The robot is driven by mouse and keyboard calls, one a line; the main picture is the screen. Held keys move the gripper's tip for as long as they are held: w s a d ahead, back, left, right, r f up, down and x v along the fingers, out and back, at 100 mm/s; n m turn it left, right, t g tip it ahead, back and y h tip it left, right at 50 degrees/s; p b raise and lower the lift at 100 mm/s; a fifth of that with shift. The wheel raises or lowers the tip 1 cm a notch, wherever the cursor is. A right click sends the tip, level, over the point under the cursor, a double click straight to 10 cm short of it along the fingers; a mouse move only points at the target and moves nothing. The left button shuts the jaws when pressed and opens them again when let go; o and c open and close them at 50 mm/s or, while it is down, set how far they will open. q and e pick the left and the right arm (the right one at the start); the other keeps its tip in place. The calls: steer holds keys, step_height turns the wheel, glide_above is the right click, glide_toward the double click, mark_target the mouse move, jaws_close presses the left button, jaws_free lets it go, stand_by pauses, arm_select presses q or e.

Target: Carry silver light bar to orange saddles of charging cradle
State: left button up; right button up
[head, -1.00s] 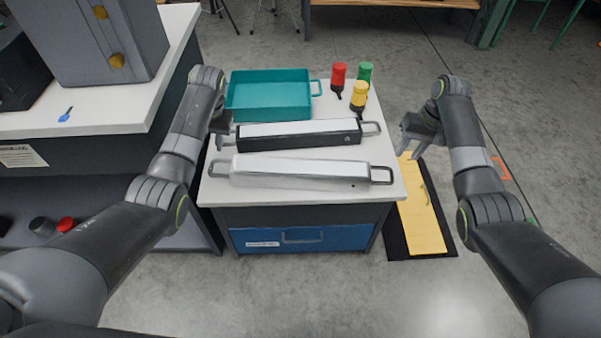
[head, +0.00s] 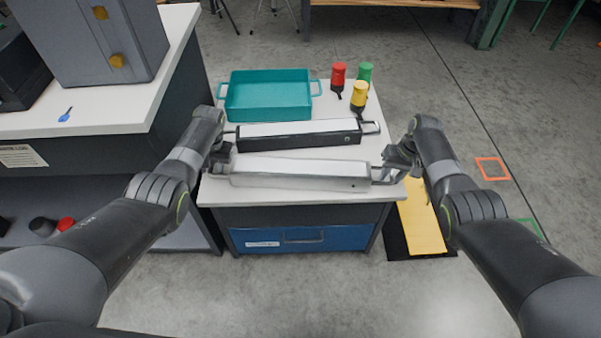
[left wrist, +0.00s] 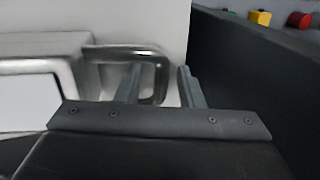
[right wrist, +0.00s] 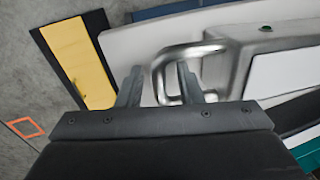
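The silver light bar (head: 300,173) lies on the white cart top, nearest its front edge, with a loop handle at each end. My left gripper (head: 219,165) is at its left handle; in the left wrist view the open fingers (left wrist: 160,88) stand either side of the handle's end bar (left wrist: 161,70). My right gripper (head: 393,165) is at the right handle; in the right wrist view its open fingers (right wrist: 160,88) straddle the handle (right wrist: 158,75). I cannot make out a charging cradle with orange saddles in any view.
A black-sided bar with a white top (head: 300,135) lies just behind. A teal tray (head: 268,116) and red (head: 338,75), green (head: 365,70) and yellow (head: 359,95) capped bottles stand further back. A counter (head: 90,118) with a grey case (head: 92,40) is at left.

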arm_select(q)
jaws_close()
arm_select(e)
jaws_close()
stand_by(1.0)
arm_select(q)
steer(key=shift+w+r, duration=0.1)
steer(key=shift+r, duration=0.05)
arm_select(e)
steer(key=shift+w+r, duration=0.1)
steer(key=shift+r, duration=0.1)
